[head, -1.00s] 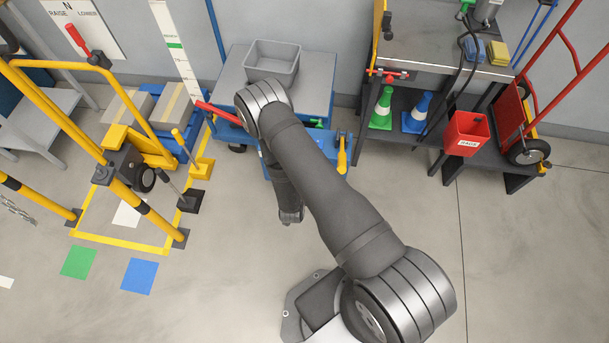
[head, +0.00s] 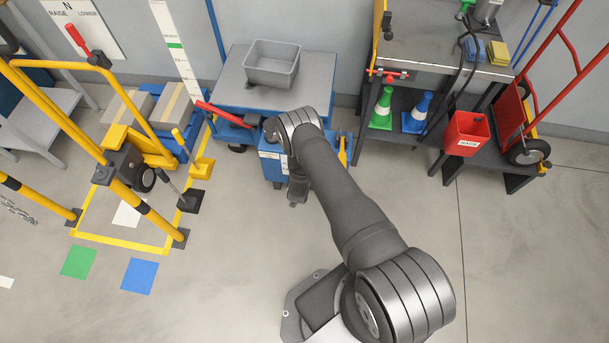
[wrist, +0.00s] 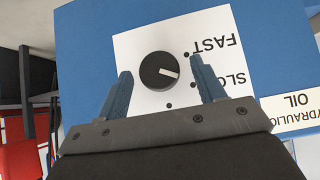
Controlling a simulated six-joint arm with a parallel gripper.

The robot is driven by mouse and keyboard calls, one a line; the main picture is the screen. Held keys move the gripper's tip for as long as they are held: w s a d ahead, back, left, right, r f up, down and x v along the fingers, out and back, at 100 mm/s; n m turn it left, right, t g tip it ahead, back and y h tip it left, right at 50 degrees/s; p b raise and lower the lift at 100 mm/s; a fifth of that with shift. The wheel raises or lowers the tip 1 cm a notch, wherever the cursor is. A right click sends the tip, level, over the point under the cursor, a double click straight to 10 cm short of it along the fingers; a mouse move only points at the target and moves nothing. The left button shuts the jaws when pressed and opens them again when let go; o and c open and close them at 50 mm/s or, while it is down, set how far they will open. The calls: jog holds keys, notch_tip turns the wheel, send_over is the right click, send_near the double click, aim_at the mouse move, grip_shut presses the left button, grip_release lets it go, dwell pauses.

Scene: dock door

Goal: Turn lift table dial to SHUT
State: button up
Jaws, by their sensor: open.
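The lift table (head: 232,95) stands behind my arm in the head view, its blue front partly hidden by the arm. In the wrist view the dial (wrist: 159,70) is a round black knob with a white pointer, on a white plate (wrist: 135,48) on a blue face. The plate reads FAST and SLOW, upside down; the pointer aims right, towards the partly covered SLOW side. A dot below the dial shows, but any label there is hidden by my gripper. My gripper (wrist: 162,92) is open, its fingertips on either side of the dial's lower part, without visible contact.
A grey bin (head: 272,64) sits on the lift table. A red lever (head: 222,114) sticks out at its left. Yellow rails (head: 60,115) stand at left; a bench with a red bucket (head: 466,132) is at right.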

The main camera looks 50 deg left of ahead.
jog(key=shift+w+a+f, duration=0.2)
jog(key=shift+f, duration=0.15)
jog(key=c, duration=1)
jog(key=shift+o, duration=0.2)
jog(key=shift+w+d+m+g+y, duration=0.1)
jog(key=shift+w+m+g+y, duration=0.1)
jog(key=shift+m+g+y, duration=0.95)
jog(key=shift+y, duration=0.25)
jog(key=o, duration=1)
jog(key=shift+c, duration=0.2)
